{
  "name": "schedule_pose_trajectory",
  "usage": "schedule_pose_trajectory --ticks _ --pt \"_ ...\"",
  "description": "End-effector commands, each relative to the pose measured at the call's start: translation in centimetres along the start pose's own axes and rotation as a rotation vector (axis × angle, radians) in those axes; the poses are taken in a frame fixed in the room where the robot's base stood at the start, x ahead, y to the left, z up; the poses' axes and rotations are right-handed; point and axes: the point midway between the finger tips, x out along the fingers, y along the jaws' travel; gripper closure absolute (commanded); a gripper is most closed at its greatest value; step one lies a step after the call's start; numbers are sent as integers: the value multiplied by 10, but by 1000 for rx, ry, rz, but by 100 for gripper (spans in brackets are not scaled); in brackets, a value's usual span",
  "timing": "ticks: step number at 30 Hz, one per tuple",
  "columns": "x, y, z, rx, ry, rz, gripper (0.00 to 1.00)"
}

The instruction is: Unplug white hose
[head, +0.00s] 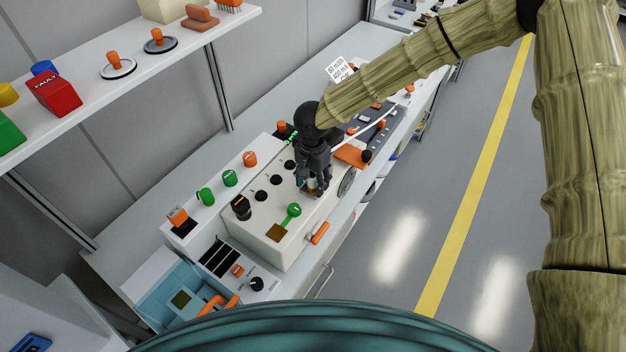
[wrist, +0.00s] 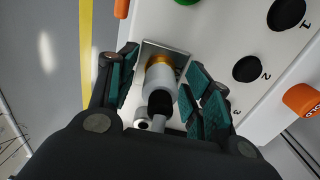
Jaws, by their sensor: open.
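A hose plug (wrist: 161,80) with a pale grey body, a gold ring and a black rear end sits at a square metal plate (wrist: 178,52) on the white console. A gap shows between the plug and the left finger; contact on the right cannot be told. In the head view my gripper (head: 312,188) points down at the console and hides most of the plug. A thin white line, possibly the white hose (head: 365,133), runs to the right behind my gripper.
The white console (head: 252,228) has black round ports (head: 275,180), a green lever (head: 292,211) and an orange handle (head: 320,233). Green and orange knobs (head: 250,158) stand along its back. A shelf (head: 150,75) overhangs at upper left. The floor at right is clear.

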Motion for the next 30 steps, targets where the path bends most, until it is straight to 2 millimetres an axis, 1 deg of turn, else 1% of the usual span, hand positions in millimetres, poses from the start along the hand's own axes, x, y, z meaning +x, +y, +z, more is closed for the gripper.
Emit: schedule_pose_trajectory --ticks 17,18,20,24,26,30 --pt "0 0 0 0 0 0 50" --pt "0 0 0 0 0 0 54" --pt "0 0 0 0 0 0 65" --pt "0 0 0 0 0 0 90" --pt "0 0 0 0 0 0 100" --pt "0 0 0 0 0 0 100"
